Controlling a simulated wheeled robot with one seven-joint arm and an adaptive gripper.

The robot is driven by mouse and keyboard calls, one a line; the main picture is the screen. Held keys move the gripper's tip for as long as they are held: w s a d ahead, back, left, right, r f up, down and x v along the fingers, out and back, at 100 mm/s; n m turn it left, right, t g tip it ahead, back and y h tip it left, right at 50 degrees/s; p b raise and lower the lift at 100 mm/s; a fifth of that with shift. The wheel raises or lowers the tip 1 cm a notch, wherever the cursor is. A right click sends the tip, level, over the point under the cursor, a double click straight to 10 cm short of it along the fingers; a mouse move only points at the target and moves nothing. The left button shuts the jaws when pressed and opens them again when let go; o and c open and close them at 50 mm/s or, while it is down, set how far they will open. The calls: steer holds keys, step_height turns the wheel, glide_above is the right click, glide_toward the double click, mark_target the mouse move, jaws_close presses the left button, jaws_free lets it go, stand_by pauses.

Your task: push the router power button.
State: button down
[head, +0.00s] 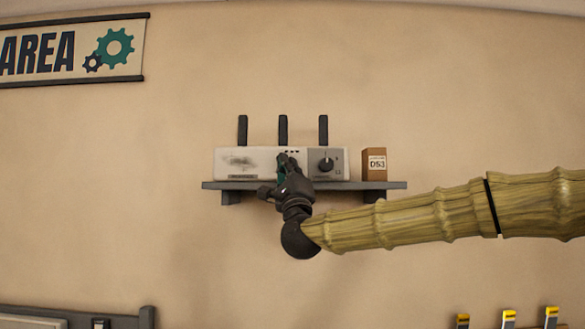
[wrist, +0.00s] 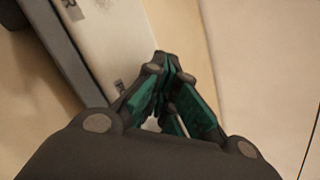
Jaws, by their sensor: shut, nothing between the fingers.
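The router (head: 258,158) is a pale box with three dark antennas, standing on a wall shelf in the head view. A round dark knob (head: 326,165) is on its right front. My gripper (head: 287,160) is shut and empty, its fingertips in front of the middle of the router's face. The router's pale face (wrist: 115,45) also shows in the wrist view, with my shut gripper (wrist: 166,62) close to it. I cannot tell whether the tips touch it. The power button is not distinguishable; the fingers cover part of the front.
The dark shelf (head: 393,185) holds the router and a small brown box labelled D53 (head: 374,163) to its right. A banner reading AREA (head: 72,50) hangs at upper left. Yellow-topped items (head: 508,316) are at the lower right. The wall around the shelf is bare.

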steer(key=shift+s, duration=0.1)
stand_by(0.3)
steer(key=shift+s+b, duration=0.3)
steer(key=shift+b, duration=0.4)
steer(key=s+b, duration=0.3)
steer(key=s, duration=0.3)
steer(key=shift+b, duration=0.35)
